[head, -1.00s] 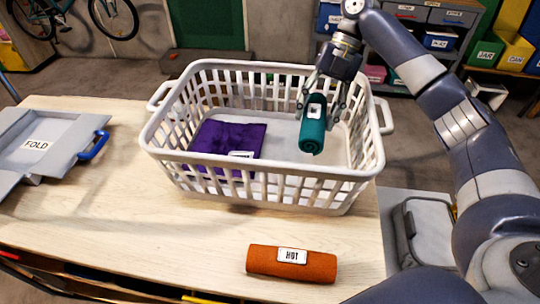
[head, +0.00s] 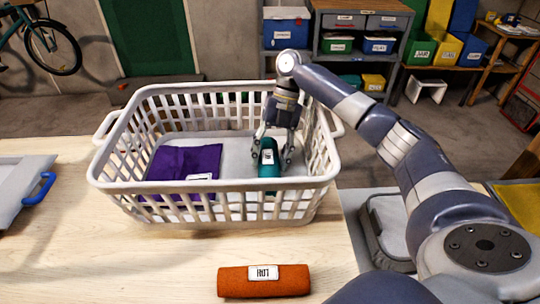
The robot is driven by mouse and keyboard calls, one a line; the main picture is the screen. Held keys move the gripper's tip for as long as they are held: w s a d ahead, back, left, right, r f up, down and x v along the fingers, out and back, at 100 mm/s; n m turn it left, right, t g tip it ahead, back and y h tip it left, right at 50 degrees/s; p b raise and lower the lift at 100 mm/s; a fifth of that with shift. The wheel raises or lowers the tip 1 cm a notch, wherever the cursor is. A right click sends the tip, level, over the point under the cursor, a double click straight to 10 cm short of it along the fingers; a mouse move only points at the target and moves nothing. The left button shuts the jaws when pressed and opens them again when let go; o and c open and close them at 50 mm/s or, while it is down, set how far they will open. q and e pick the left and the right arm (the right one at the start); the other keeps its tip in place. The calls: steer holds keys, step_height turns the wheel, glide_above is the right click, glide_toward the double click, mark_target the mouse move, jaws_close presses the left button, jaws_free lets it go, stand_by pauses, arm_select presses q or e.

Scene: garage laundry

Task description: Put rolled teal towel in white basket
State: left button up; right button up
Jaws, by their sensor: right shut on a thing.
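The rolled teal towel (head: 268,170) with a white label is inside the white basket (head: 215,186), in its right part, low and close to the basket's floor. I cannot tell whether it touches the floor. My right gripper (head: 272,158) reaches down into the basket from above and is shut on the towel. The basket stands on the wooden table, and its front slats partly cover the towel's lower end. My left gripper is not in view.
A folded purple cloth (head: 184,165) lies in the left part of the basket. A rolled orange towel (head: 264,281) lies on the table (head: 120,260) in front of the basket. A grey folding board (head: 22,178) with a blue handle is at the left.

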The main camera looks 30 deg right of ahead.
mark_target(270, 153)
steer(key=o, duration=1.1)
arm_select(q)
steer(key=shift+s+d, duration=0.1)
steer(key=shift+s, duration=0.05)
arm_select(e)
steer(key=shift+o, duration=0.7)
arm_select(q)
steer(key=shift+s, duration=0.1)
arm_select(e)
steer(key=shift+r, duration=0.1)
steer(key=shift+w+d+r, duration=0.1)
steer(key=shift+d+r, duration=0.05)
steer(key=shift+r, duration=0.15)
steer(key=v, duration=0.5)
arm_select(q)
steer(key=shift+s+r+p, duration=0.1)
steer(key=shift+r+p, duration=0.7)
steer(key=shift+p, duration=0.05)
arm_select(e)
steer(key=v, duration=0.6)
steer(key=shift+d, duration=0.1)
